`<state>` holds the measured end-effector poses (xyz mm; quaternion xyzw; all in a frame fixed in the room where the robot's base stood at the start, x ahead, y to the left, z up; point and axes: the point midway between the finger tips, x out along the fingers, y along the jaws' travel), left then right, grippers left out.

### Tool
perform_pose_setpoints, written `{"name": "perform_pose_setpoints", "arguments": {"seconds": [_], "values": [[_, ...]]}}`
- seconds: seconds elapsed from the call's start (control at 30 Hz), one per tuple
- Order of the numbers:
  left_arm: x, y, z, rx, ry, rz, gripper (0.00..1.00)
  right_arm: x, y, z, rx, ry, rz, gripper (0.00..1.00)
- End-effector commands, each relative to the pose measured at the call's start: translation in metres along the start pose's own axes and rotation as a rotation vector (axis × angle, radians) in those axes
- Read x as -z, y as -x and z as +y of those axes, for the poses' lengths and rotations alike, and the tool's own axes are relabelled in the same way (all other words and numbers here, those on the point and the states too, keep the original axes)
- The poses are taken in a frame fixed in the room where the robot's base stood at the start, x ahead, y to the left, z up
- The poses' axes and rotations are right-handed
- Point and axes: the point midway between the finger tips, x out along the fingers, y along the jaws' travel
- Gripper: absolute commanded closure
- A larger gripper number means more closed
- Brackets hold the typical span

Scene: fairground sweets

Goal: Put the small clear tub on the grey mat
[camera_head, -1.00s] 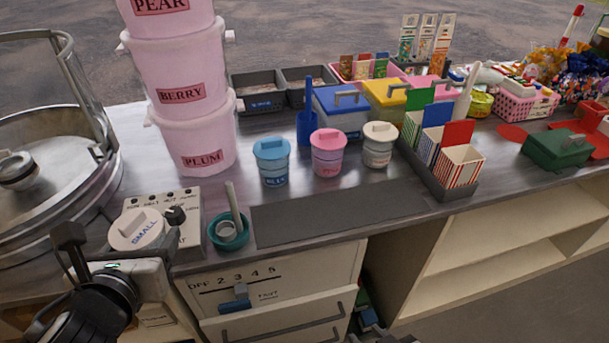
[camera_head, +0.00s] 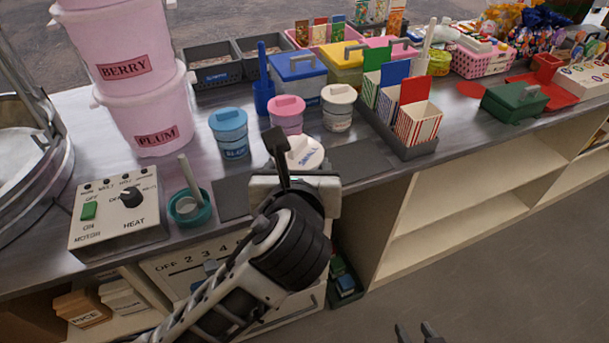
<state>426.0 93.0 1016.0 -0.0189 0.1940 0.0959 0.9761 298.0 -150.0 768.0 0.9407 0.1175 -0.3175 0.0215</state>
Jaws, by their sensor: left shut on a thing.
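The small clear tub (camera_head: 305,153) shows only its white lid, marked SMALL; its body is hidden behind my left gripper. My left gripper (camera_head: 287,165) is shut on it, over the grey mat (camera_head: 365,160) near the counter's front edge. I cannot tell whether the tub touches the mat. The mat shows on both sides of the gripper, and its middle is hidden. My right gripper (camera_head: 417,333) shows only its fingertips at the bottom edge, apart and empty, in front of the counter.
Behind the mat stand a blue tub (camera_head: 229,133), a pink tub (camera_head: 286,115) and a cream tub (camera_head: 338,107). A teal bowl (camera_head: 190,207) and a heat control box (camera_head: 118,210) are to the left. A grey tray (camera_head: 412,152) of striped boxes borders the mat's right.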

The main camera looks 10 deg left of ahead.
Motion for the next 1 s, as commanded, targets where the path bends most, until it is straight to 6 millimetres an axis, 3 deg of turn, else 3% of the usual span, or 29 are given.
{"name": "perform_pose_setpoints", "arguments": {"seconds": [0.17, 0.43, 0.6, 0.87, 1.0], "values": [[-0.001, -0.025, 0.004, -0.012, 0.000, -0.001, 0.45, -0.002, -0.002, 0.000, 0.001, 0.000, -0.002, 0.65], [0.003, -0.096, 0.025, -0.011, 0.001, 0.001, 0.45, -0.005, -0.003, 0.000, 0.001, 0.002, -0.005, 0.65], [0.025, -0.131, 0.033, -0.008, 0.001, 0.003, 0.45, -0.009, -0.005, 0.001, 0.002, 0.003, -0.007, 0.65], [0.037, -0.155, 0.038, -0.006, 0.003, 0.001, 0.45, -0.006, -0.005, 0.001, 0.004, 0.003, 0.001, 0.65], [0.055, -0.165, 0.039, -0.005, 0.003, 0.004, 0.45, -0.009, -0.007, 0.001, 0.004, 0.003, -0.001, 0.65]]}}
